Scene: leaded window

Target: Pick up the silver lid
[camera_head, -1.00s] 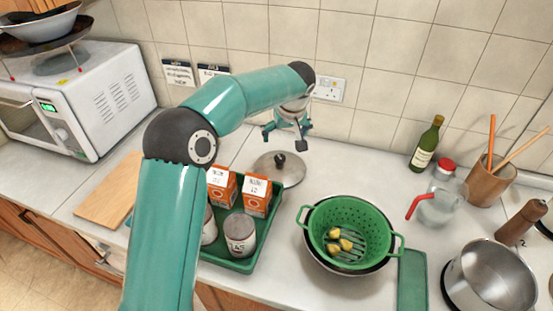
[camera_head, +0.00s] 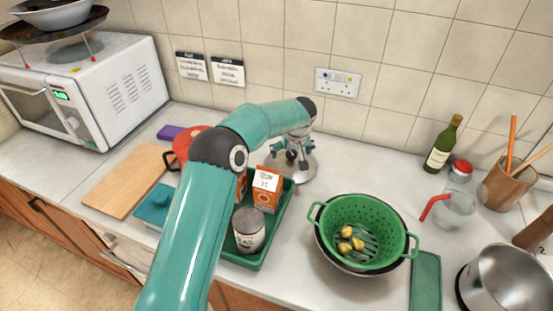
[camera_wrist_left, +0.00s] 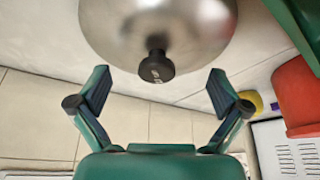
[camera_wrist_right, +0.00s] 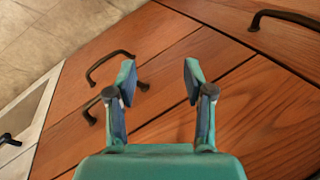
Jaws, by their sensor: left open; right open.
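The silver lid (camera_head: 305,172) lies on the counter behind the green tray, partly hidden by my left gripper (camera_head: 297,152). In the left wrist view, the lid (camera_wrist_left: 190,25) shows its domed top and black knob (camera_wrist_left: 157,67). The left fingers (camera_wrist_left: 160,88) are open and spread to either side of the knob's line, with clear space between them and the knob. My right gripper (camera_wrist_right: 160,82) is open and empty in front of wooden drawer fronts; it is not in the head view.
The green tray (camera_head: 253,262) holds cartons and a can in front of the lid. A green colander (camera_head: 335,207) stands to the right, a cutting board (camera_head: 130,180) to the left. The tiled wall with a socket (camera_head: 337,83) is behind.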

